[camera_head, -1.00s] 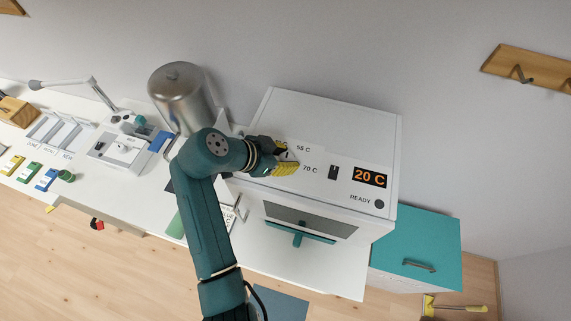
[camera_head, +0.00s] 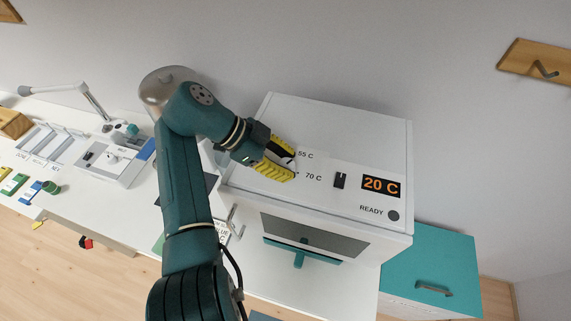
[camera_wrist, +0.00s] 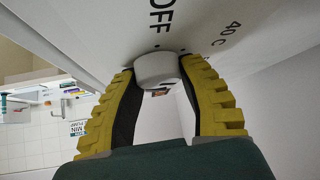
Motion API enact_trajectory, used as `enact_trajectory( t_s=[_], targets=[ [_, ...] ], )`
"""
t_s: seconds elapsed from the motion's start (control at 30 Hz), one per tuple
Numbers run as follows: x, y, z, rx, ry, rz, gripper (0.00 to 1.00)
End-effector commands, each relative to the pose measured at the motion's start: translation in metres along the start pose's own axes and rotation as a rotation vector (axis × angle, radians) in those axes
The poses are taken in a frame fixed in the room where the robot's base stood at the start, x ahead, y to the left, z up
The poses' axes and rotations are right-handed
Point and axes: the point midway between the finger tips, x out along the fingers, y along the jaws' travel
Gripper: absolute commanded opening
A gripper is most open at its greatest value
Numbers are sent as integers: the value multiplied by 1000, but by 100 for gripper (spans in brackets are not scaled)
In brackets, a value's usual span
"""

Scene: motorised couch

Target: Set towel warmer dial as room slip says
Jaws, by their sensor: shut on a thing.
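The towel warmer (camera_head: 330,125) is a white box with a sloping panel on the table. Its panel shows 55 C and 70 C marks, an orange 20 C display (camera_head: 381,186) and a dark READY lamp (camera_head: 393,215). My gripper (camera_head: 287,162), with yellow ridged fingers, is at the panel's left part. In the wrist view the fingers are shut on a pale round dial (camera_wrist: 156,68), with OFF and 40 C printed beyond it. Its pointer cannot be made out. A printed slip (camera_head: 223,233) stands left of the warmer, partly hidden by my arm; only a bit of its text shows.
A black rocker switch (camera_head: 340,181) sits right of the marks. The warmer's front has a dark window and teal handle (camera_head: 299,260). A teal cabinet (camera_head: 435,270) is at the right.

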Motion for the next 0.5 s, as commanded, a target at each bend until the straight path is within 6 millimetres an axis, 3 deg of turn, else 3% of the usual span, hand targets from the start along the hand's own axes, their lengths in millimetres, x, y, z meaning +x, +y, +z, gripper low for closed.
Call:
enact_trajectory(
  t_s=[0.37, 0.4, 0.5],
  targets=[
    [4, 0, 3, -3, -2, 7, 5],
    [4, 0, 3, -3, -2, 7, 45],
    [3, 0, 3, -3, -2, 6, 64]
  ],
)
